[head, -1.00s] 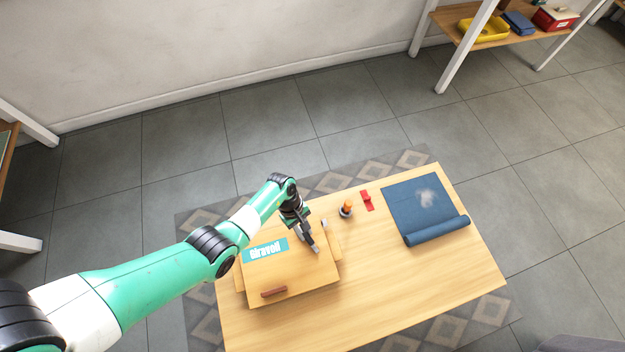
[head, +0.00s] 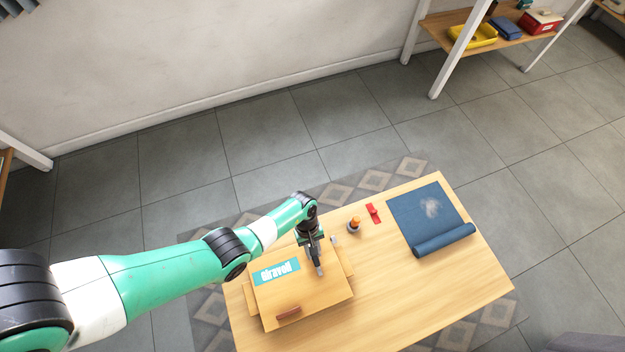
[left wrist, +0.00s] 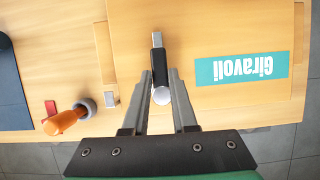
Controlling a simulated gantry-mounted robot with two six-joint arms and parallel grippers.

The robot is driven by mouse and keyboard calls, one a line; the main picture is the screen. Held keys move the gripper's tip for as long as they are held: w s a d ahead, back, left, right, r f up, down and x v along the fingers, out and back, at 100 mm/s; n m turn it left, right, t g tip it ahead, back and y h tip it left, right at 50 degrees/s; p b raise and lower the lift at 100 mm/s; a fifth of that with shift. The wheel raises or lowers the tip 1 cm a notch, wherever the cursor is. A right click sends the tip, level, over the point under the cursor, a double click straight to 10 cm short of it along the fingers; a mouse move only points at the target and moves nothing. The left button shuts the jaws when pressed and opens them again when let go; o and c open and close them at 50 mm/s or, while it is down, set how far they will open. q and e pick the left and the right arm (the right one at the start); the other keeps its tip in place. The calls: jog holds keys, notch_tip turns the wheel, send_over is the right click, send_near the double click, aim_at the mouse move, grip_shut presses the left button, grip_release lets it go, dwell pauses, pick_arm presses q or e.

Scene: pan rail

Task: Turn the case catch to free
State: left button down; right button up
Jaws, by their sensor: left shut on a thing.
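The case (head: 318,302) is a light wooden box with a teal "Giravoli" label (head: 277,271) and a reddish-brown handle (head: 289,313), lying on the table. The catch (left wrist: 157,58) is a narrow dark bar with a pale end and a round silver knob (left wrist: 162,96), on the lid beside the label. My left gripper (head: 317,262) reaches down onto the lid there. In the left wrist view its two fingers (left wrist: 161,88) are closed in around the knob end of the catch. The bar points away from the gripper. My right gripper is out of view.
An orange-handled tool in a grey holder (head: 353,228) and a red piece (head: 374,213) stand beyond the case. A partly rolled blue mat (head: 425,215) lies at the right. The table (head: 440,290) is clear in front of the mat.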

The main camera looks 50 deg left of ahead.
pick_arm(q)
jog(key=c, duration=0.7)
grip_release()
jog(key=shift+w+d, duration=0.1)
jog(key=p+v, duration=0.5)
jog(key=v, duration=0.6)
jog(key=shift+r+p, duration=0.25)
jog(key=shift+p, duration=0.1)
